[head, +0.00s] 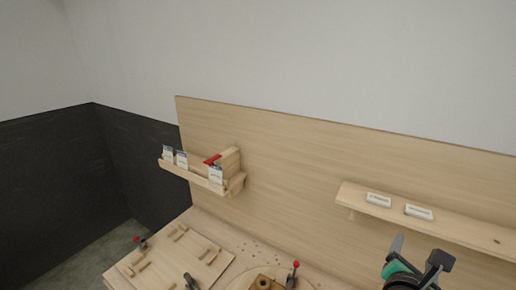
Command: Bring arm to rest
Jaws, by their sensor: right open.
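My right gripper (418,262) shows at the bottom right of the head view. Its dark fingers point up and stand apart, with a green part beside the left one. Nothing shows between the fingers. It is in front of the wooden back panel, below the right shelf, and looks clear of both. My left gripper is not in view.
A wooden bench with a board of pegs (150,268) and red-tipped clamps lies at the lower left. A left shelf (190,174) holds small cards and a red item. A right shelf (460,228) bears two white labels. The wooden back panel (300,150) stands behind.

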